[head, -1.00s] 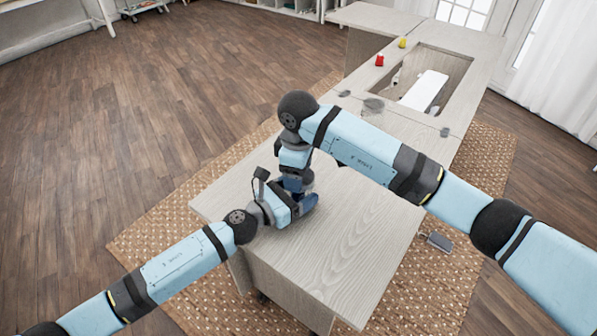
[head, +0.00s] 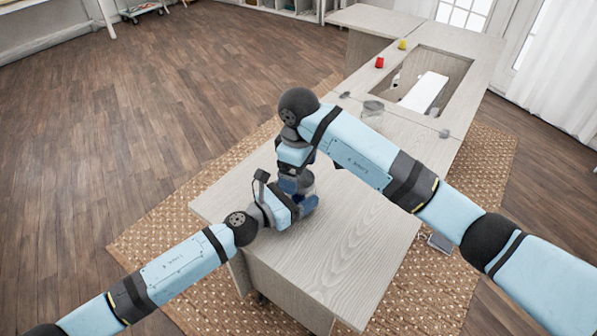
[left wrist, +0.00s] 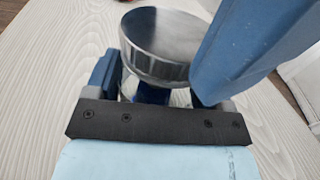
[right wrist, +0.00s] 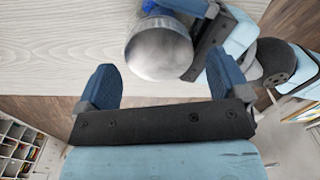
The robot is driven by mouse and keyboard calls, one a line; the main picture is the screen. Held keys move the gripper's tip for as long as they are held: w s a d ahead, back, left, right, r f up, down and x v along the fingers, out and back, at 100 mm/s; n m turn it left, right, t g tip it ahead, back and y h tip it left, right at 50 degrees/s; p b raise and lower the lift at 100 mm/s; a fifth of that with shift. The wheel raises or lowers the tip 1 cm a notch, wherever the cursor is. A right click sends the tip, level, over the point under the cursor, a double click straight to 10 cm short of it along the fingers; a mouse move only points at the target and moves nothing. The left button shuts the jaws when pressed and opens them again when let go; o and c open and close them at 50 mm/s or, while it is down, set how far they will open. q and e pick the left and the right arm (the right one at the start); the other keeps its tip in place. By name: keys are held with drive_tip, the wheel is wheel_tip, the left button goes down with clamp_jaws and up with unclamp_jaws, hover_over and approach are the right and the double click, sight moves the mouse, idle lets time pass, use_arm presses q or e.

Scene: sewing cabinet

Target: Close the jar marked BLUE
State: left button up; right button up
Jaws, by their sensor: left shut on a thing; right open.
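A clear glass jar (left wrist: 182,97) with something blue inside stands on the near wooden top. Its round grey metal lid (left wrist: 160,42) sits over the mouth; I cannot tell whether it is tightened. The lid also shows in the right wrist view (right wrist: 159,54). My left gripper (head: 304,204) is shut on the jar's side, below the lid. My right gripper (right wrist: 160,68) is open above the lid, its two blue fingers apart with the lid ahead between them. In the head view my right arm and gripper (head: 290,184) mostly hide the jar. No label is readable.
Another clear jar (head: 372,117) stands farther back on the cabinet. A red spool (head: 379,62) and a yellow spool (head: 402,44) lie beyond it, beside the recess with the white sewing machine (head: 424,92). The near top's right part is clear.

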wheel_tip(320, 180, up, 4)
drive_tip(key=shift+f, duration=0.25)
drive_tip(key=shift+c, duration=0.2)
